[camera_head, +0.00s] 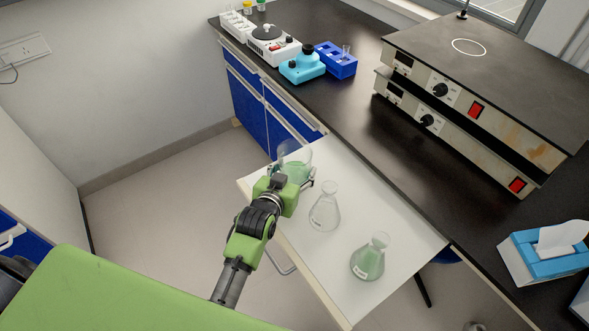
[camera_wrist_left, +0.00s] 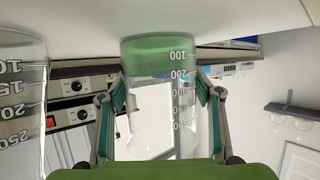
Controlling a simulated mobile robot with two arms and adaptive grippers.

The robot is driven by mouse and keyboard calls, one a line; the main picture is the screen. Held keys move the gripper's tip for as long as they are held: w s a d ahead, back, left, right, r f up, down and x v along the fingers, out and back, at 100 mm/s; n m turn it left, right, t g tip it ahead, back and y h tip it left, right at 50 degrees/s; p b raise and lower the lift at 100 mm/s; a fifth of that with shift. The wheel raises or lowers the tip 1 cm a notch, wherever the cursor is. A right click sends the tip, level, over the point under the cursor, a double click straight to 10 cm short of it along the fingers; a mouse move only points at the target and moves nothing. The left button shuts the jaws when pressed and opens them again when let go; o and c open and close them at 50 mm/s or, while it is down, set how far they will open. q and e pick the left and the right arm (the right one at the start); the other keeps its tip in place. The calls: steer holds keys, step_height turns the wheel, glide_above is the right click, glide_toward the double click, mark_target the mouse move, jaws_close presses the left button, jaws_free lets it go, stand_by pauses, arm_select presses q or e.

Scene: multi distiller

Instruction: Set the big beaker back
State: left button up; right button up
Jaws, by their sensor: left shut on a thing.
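The big beaker (camera_head: 296,154) is clear glass with green liquid in its bottom. It is upright at the far left corner of the white drawer-like surface (camera_head: 400,236). My left gripper (camera_head: 293,182) is shut on it from the near side. In the left wrist view, which is upside down, the beaker (camera_wrist_left: 150,62) shows its scale marks between the two fingers (camera_wrist_left: 160,110). Its base is at or very close to the white surface; I cannot tell whether it touches. My right gripper is not in view.
An empty conical flask (camera_head: 324,210) stands just right of the gripper, and a flask with green liquid (camera_head: 369,260) stands farther right. Stacked hotplates (camera_head: 470,95), a cyan device (camera_head: 302,66), a blue rack (camera_head: 337,62) and a tissue box (camera_head: 520,262) are on the black bench.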

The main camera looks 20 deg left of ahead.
arm_select(q)
steer(key=o, duration=1.5)
steer(key=shift+f, duration=0.15)
steer(key=shift+o, duration=0.2)
steer(key=shift+s+r, duration=0.2)
steer(key=v, duration=1.1)
steer(key=shift+s+r, duration=0.15)
steer(key=shift+s, duration=0.15)
steer(key=shift+a, duration=0.1)
